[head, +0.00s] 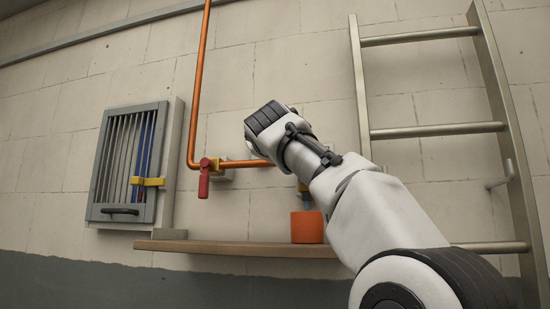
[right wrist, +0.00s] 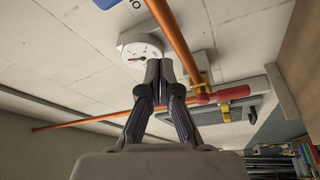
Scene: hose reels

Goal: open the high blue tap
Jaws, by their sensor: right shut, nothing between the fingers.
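I see no blue tap clearly in either view; my right arm hides part of the wall in the head view. A tap with a red lever (head: 204,178) sits on the copper pipe (head: 194,120), its lever hanging down. The same red lever (right wrist: 232,93) shows in the right wrist view, beyond my right gripper. My right gripper (right wrist: 166,66) is shut and empty, its fingertips in front of the pipes and a white round gauge (right wrist: 141,52). In the head view its fingers are hidden behind my right wrist. My left gripper is in neither view.
A barred grey cabinet (head: 107,155) with blue strips inside and a yellow latch (head: 148,181) hangs at left. A wooden shelf (head: 220,248) holds an orange pot (head: 307,227). A metal ladder (head: 435,131) stands at right. A partly seen sign (right wrist: 105,4) has blue on it.

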